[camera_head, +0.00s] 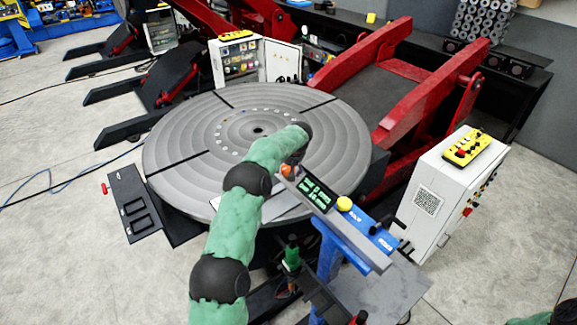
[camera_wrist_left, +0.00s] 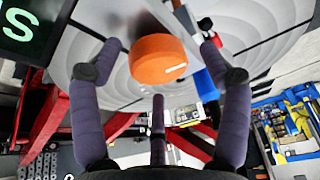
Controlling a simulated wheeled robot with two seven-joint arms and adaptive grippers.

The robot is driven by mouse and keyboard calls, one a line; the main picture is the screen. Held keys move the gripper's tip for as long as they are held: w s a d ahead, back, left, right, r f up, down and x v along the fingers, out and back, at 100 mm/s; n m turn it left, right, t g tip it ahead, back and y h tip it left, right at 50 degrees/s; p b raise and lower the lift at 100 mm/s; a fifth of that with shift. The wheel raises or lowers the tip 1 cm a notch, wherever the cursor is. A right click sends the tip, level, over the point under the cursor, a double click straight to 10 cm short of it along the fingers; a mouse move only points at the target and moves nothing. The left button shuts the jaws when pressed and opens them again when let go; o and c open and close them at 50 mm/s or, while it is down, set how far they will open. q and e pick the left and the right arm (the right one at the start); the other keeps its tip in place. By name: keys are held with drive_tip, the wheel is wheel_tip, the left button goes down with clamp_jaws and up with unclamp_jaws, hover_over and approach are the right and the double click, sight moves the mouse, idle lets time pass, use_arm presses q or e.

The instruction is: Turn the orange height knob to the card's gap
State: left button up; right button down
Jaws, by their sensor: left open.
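The orange height knob (camera_head: 286,170) shows as a small patch beside my left wrist, at the left end of the console with the display. In the left wrist view the knob (camera_wrist_left: 158,58) is large, with a short white mark on its face. My left gripper (camera_wrist_left: 158,80) is open, its three fingers spread around the knob with gaps visible between fingers and knob. In the head view its fingers are mostly hidden by the wrist. The dark display (camera_head: 318,193) carries green text too small to read surely. I cannot make out a card surely. My right gripper is out of view.
The large grey round table (camera_head: 190,150) lies behind my left arm. A white cabinet (camera_head: 425,205) with a yellow control box (camera_head: 465,150) stands at right.

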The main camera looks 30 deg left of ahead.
use_arm(q)
drive_tip(key=shift+f, duration=0.15)
drive_tip(key=c, duration=1.1)
